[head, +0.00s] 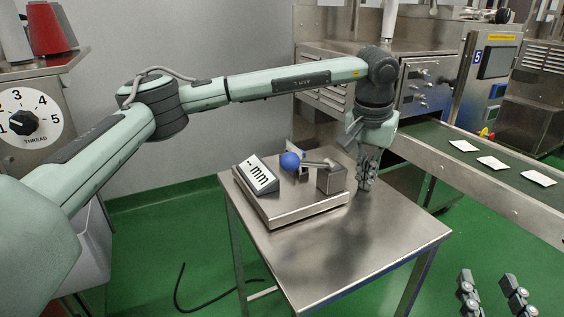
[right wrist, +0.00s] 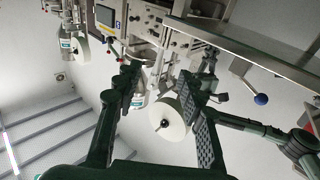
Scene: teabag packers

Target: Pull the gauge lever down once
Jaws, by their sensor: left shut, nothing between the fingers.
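The gauge (head: 290,205) is a steel plate on a small table, with a tilted display (head: 257,176) reading "-- mm". Its lever (head: 317,163) runs from a metal block (head: 331,179) leftward to a blue ball knob (head: 290,161), and lies roughly level. My left gripper (head: 367,184) points down beside the gauge's right edge, shut and empty, apart from the lever and knob. My right gripper (head: 491,292) is at the lower right, away from the gauge. It is open and empty in the right wrist view (right wrist: 163,85).
The steel table (head: 380,235) is bare in front of the gauge. A conveyor (head: 470,175) with several white packets runs along the right. A dial marked THREAD (head: 45,118) is at the left. A white reel (right wrist: 168,118) shows beyond my right fingers.

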